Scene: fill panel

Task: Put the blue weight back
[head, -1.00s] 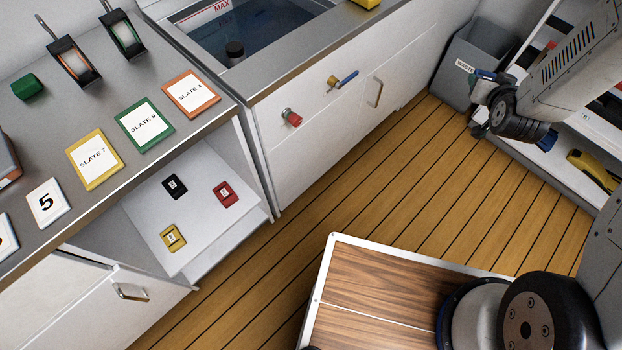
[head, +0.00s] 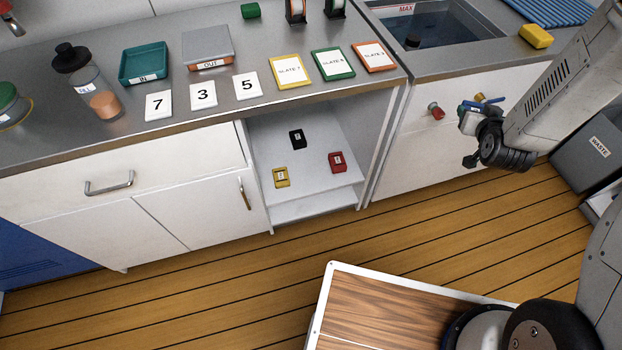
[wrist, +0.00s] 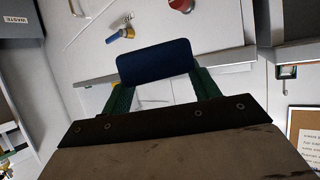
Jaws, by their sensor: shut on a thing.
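The blue weight (wrist: 155,62) is a dark blue block in the wrist view. My gripper (wrist: 158,82) is shut on it, with a green finger at each side. In the head view the end of my arm is at right, in front of the white cabinet fronts; the weight is hard to make out there. An open shelf (head: 318,190) under the counter holds a yellow block (head: 281,177), a black block (head: 297,139) and a red block (head: 337,162), each with a small label. My gripper is to the right of this shelf and apart from it.
A red knob (head: 436,111) and a blue-handled valve (head: 491,100) stick out of the cabinet front near my arm. The counter carries slates, number cards, a teal tray (head: 146,63) and a bottle (head: 88,84). A grey waste bin (head: 585,150) stands right. The wooden floor (head: 230,275) is clear.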

